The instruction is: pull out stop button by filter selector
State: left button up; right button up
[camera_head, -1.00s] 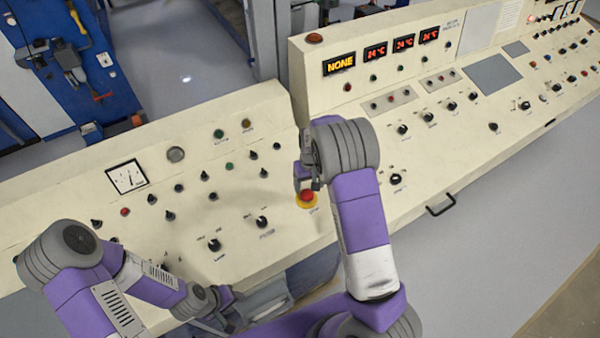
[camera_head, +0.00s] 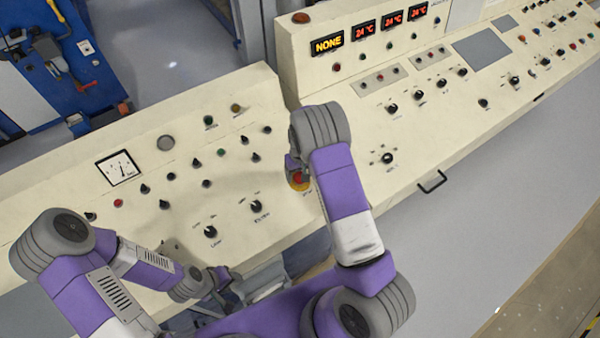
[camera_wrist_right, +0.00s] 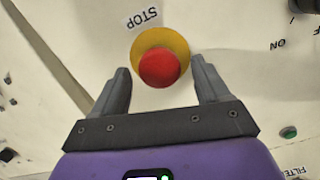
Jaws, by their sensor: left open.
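The red stop button (camera_head: 299,178) with its yellow collar sits on the cream console, right of the black filter selector knob (camera_head: 256,206). In the right wrist view the button (camera_wrist_right: 160,68) is close, beside its STOP label. My right gripper (camera_wrist_right: 161,72) is open, one finger on each side of the button, with gaps showing. In the head view my right gripper (camera_head: 294,170) partly covers the button. My left gripper (camera_head: 224,283) is open and empty, low in front of the console's front edge.
Other knobs, lamps and a dial meter (camera_head: 118,168) cover the left console. The taller right console carries red displays (camera_head: 392,20) and a black front handle (camera_head: 432,181).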

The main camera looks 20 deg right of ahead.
grip_shut()
jog(key=shift+r, duration=0.7)
jog(key=shift+w+d, duration=0.1)
jog(key=shift+w, duration=0.05)
jog(key=shift+c, duration=2)
grip_release()
jog(key=o, duration=0.4)
jog(key=shift+s+r, duration=0.1)
jog(key=shift+s, duration=0.1)
jog(key=shift+o, duration=0.2)
jog(key=shift+w, duration=0.1)
notch_tip(320, 180, up, 7)
jog(key=shift+r, duration=0.2)
